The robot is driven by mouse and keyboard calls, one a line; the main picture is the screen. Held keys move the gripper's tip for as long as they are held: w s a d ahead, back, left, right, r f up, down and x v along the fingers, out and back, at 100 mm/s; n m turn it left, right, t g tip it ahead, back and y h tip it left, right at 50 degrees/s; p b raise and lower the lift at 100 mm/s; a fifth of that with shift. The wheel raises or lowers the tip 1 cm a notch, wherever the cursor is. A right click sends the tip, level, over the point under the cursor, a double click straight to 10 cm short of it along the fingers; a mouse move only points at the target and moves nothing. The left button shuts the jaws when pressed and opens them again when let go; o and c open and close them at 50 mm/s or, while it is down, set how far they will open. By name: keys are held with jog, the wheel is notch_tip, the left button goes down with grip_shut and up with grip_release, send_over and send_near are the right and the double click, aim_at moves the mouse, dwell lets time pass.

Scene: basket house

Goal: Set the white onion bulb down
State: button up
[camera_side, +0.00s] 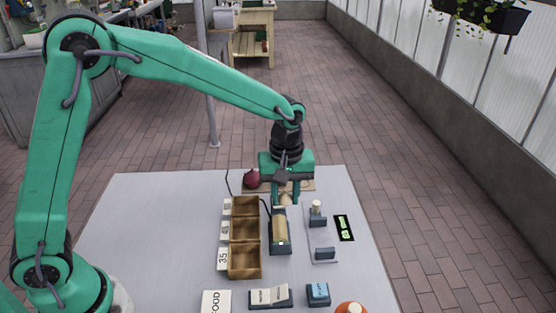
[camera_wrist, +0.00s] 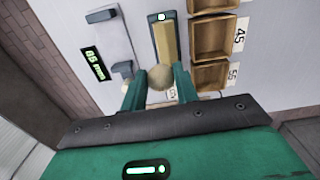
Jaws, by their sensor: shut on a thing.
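The white onion bulb (camera_side: 286,199) is pale and round. My gripper (camera_side: 287,193) is shut on it above the far part of the table, just beyond the long dark holder with a wooden-coloured trough (camera_side: 280,230). In the wrist view the bulb (camera_wrist: 161,76) sits between the two green fingers of my gripper (camera_wrist: 160,86), with the trough (camera_wrist: 165,42) just beyond it. I cannot tell whether the bulb touches anything below.
Three open wooden bins (camera_side: 230,230) with number labels stand left of the trough. A measuring stand (camera_side: 325,254) and a green-lit display (camera_side: 344,228) are to the right. A dark red onion (camera_side: 251,178) lies by a wooden board (camera_side: 307,185). The table's left side is clear.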

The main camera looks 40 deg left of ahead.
jog(key=w+n, duration=0.4)
jog(key=w, duration=0.8)
jog(key=shift+w+d+r, duration=0.2)
jog(key=shift+d+r, duration=0.05)
jog(key=shift+d, duration=0.2)
send_over(304, 184)
notch_tip(304, 184, down, 7)
jog(key=shift+f, duration=2.05)
jog(key=shift+f, duration=0.1)
jog(key=o, duration=0.9)
jog(key=shift+o, duration=0.2)
